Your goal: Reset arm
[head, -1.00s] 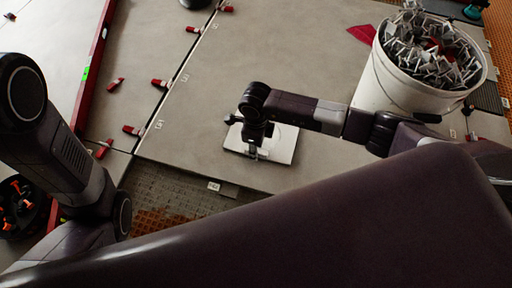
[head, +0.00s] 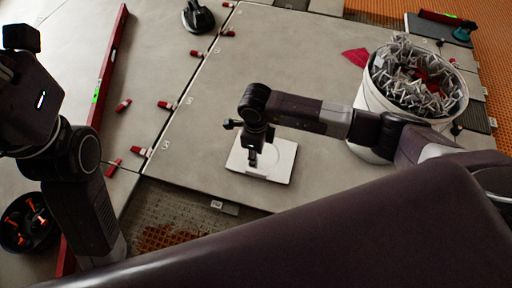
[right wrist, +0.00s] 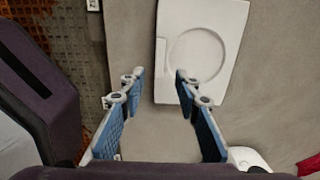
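My right arm reaches in from the right in the head view. Its gripper (head: 252,158) hangs over the near edge of a white square plate with a round recess (head: 281,160). In the right wrist view the right gripper (right wrist: 158,85) shows two blue-padded fingers wide apart with nothing between them. The white plate (right wrist: 243,35) lies just beyond the fingertips on the grey tile. My left arm (head: 75,150) is raised at the left of the head view, and its fingers are not visible.
A white bucket (head: 369,100) full of metal clips stands at the upper right. A red level (head: 108,75) lies along the left tiles, with red wedges (head: 137,152) along the joints. A dark bowl (head: 13,238) with orange pieces sits lower left. A black suction tool (head: 198,17) stands at the top.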

